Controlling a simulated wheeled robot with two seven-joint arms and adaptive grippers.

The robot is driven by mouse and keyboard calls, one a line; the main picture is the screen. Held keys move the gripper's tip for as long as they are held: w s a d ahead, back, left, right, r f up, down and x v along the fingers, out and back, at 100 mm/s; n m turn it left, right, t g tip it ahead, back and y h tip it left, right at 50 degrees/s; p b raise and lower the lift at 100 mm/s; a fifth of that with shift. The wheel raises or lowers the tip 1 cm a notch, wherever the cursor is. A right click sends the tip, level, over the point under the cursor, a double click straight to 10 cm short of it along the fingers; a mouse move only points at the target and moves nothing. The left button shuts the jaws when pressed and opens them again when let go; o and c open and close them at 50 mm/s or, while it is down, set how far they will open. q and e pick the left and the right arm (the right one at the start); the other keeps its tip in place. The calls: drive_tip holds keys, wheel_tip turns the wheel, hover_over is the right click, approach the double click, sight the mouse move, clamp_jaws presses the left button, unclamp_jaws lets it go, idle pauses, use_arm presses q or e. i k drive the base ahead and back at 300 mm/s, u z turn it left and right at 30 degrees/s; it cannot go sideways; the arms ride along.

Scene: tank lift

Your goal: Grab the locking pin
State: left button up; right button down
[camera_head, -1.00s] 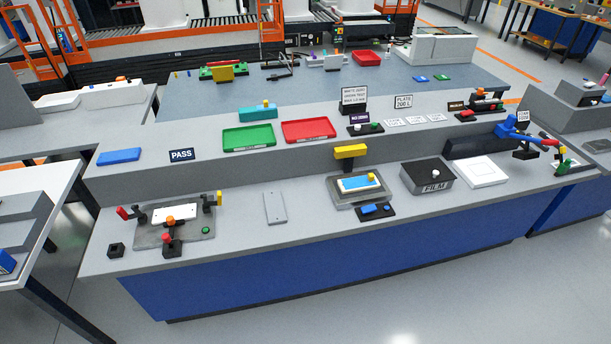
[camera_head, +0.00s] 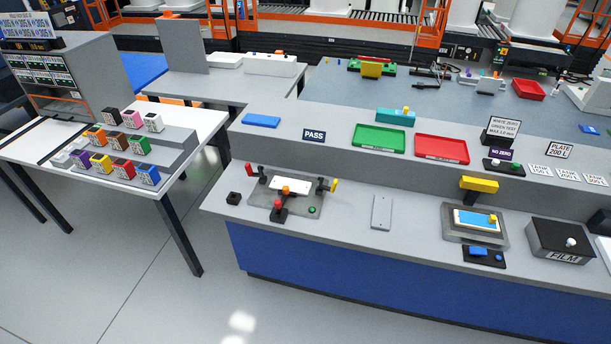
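I cannot make out a part that is clearly the locking pin. On the front left of the grey bench (camera_head: 345,255) sits a grey clamp fixture (camera_head: 262,200) with a white plate (camera_head: 298,185) in it. An orange knob (camera_head: 286,189) stands at the plate, with red and yellow-tipped handles around it and a green button (camera_head: 312,210). A small black block (camera_head: 234,198) stands left of the fixture. Neither of my grippers shows in this view.
A flat grey plate (camera_head: 381,212), a fixture with a blue-and-white piece (camera_head: 476,221) and a black FILM box (camera_head: 560,241) stand rightward on the bench. Green (camera_head: 379,139) and red (camera_head: 441,149) trays lie on the raised shelf. A left table holds several coloured boxes. Open floor lies in front.

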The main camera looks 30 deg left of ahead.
sight(277, 202)
drive_tip(key=z, duration=0.05)
drive_tip(key=k, duration=0.55)
drive_tip(key=u, duration=1.05)
drive_tip(key=i, duration=1.2)
drive_tip(key=z, duration=0.25)
